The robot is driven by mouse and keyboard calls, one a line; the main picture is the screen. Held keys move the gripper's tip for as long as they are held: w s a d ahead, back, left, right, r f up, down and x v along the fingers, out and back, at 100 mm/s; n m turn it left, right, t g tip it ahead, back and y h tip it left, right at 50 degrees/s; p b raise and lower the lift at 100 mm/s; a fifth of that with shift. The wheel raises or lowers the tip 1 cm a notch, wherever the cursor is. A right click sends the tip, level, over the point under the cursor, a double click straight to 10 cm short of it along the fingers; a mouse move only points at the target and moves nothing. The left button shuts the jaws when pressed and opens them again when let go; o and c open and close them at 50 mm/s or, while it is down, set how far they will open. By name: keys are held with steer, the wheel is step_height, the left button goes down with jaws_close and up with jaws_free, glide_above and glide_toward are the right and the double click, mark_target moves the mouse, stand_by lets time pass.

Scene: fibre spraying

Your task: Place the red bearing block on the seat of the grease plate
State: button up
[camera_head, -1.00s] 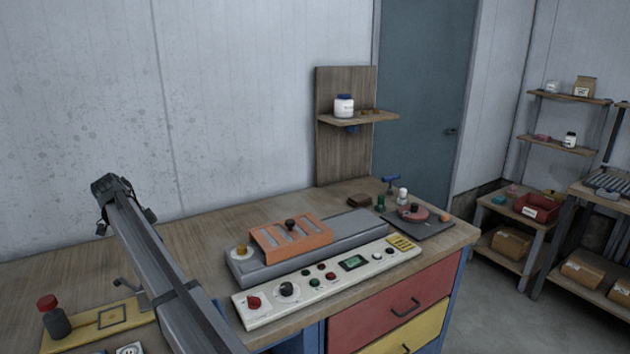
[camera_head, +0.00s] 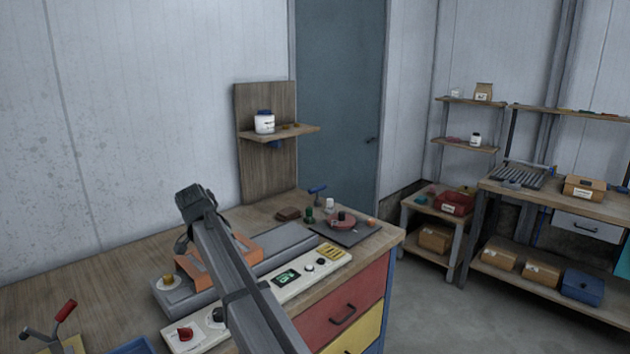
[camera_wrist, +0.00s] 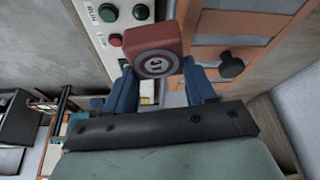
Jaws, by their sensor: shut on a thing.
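The red bearing block (camera_wrist: 155,52), with a round pale bearing in its face, sits between the blue fingers of my gripper (camera_wrist: 160,80) in the wrist view. My gripper is shut on it, above the gap between the control panel and the orange slotted fixture. In the head view my arm hides the block, and the fingers do not show clearly. I cannot tell for sure which thing is the grease plate. A dark flat plate (camera_head: 364,236) with a red round piece lies at the bench's right end. A yellow plate (camera_head: 75,345) is partly cut off at lower left.
The orange slotted fixture (camera_head: 190,264) and the control panel (camera_head: 316,266) lie beneath and beside my arm. A green-based item (camera_head: 309,215), a brown block (camera_head: 288,214) and a blue-handled tool (camera_head: 317,190) stand near the dark plate. A wall shelf (camera_head: 290,131) holds a white jar.

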steer(key=s+d+n+y, duration=0.15)
steer(key=s+d, duration=0.25)
steer(key=d, duration=1.7)
steer(key=s+d+n, duration=0.2)
steer(key=s+d, duration=0.2)
steer(key=d, duration=1.7)
steer(key=s+a+n+y, duration=0.1)
steer(key=s+a+n, duration=0.25)
steer(key=a, duration=1.65)
steer(key=s+a+n+y, duration=0.2)
steer(key=s+a+n, duration=0.15)
steer(key=a, duration=1.65)
steer(key=s+a+r+n, duration=0.1)
steer(key=s+a, duration=0.4)
steer(key=a, duration=0.7)
steer(key=s+a+r+n, duration=0.15)
steer(key=s+a, duration=0.45)
steer(key=a, duration=0.6)
steer(key=s+a+r+n, duration=0.15)
steer(key=s+a, duration=0.35)
steer(key=a, duration=0.7)
steer(key=w+a+r+m+h, duration=0.1)
steer(key=a+r+m+h, duration=0.5)
steer(key=m, duration=1.1)
steer(key=shift+g+y, duration=0.3)
steer(key=shift+y, duration=0.15)
steer(key=f, duration=0.6)
steer(key=a+f, duration=0.1)
steer(key=f, duration=1.2)
steer(key=shift+w+a, duration=0.2)
